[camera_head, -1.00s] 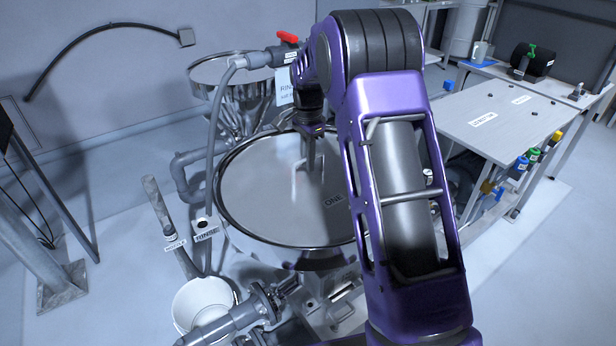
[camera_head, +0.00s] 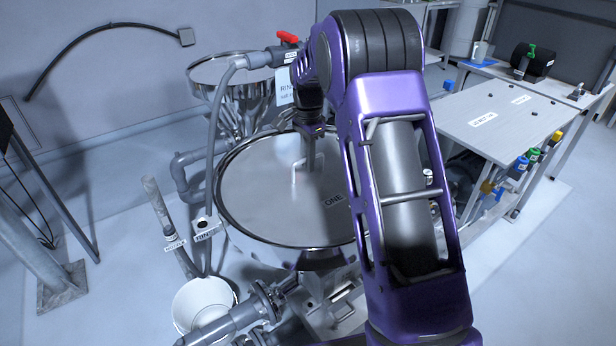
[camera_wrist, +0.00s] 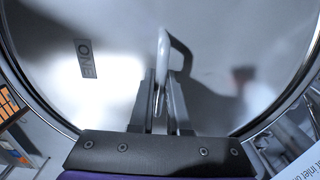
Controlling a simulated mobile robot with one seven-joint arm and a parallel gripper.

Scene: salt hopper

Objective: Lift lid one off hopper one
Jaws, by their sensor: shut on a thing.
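Lid one (camera_head: 255,205) is a round, shiny metal disc marked ONE, lying on hopper one (camera_head: 255,252). It fills most of the wrist view (camera_wrist: 60,90). Its pale upright handle (camera_head: 296,172) stands near the middle and also shows in the wrist view (camera_wrist: 176,50). My gripper (camera_head: 309,158) reaches down from above, its fingers (camera_wrist: 160,105) shut on the handle. The arm's purple link hides the right side of the lid and hopper. I see no clear gap between lid and hopper rim.
A second steel funnel hopper (camera_head: 225,70) stands behind, with a grey pipe and a red-handled valve (camera_head: 287,38) beside it. A white bucket (camera_head: 203,305) sits at front left. A table (camera_head: 500,110) stands at right. Floor at left is partly clear.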

